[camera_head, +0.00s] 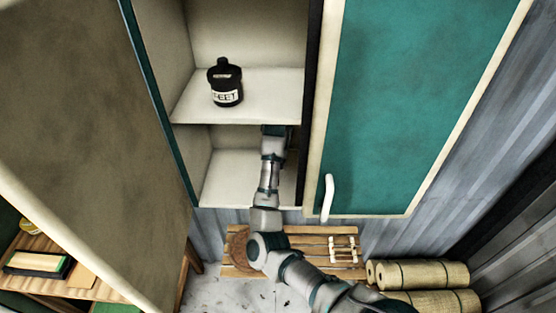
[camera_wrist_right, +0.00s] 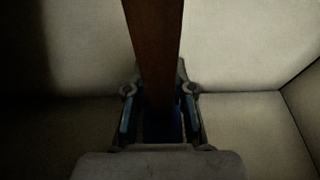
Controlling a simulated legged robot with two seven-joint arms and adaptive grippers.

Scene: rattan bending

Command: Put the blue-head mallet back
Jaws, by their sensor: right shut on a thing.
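My right arm reaches into the lower compartment of the open cabinet (camera_head: 225,182). The right gripper (camera_wrist_right: 160,95) is shut on the mallet, whose brown wooden handle (camera_wrist_right: 155,45) runs upward out of the jaws in the right wrist view. A dark blue part shows low between the fingers, dim and mostly covered, and looks like the mallet's head. In the head view the gripper's fingers and the mallet are hidden under the shelf edge. My left gripper is not in view.
A black labelled bottle (camera_head: 226,84) stands on the shelf above. A teal door (camera_head: 412,100) with a white handle is at right, and an open door (camera_head: 100,120) at left. Below are a slatted wooden pallet (camera_head: 312,262) and rolled mats (camera_head: 418,274). The lower compartment's left floor is clear.

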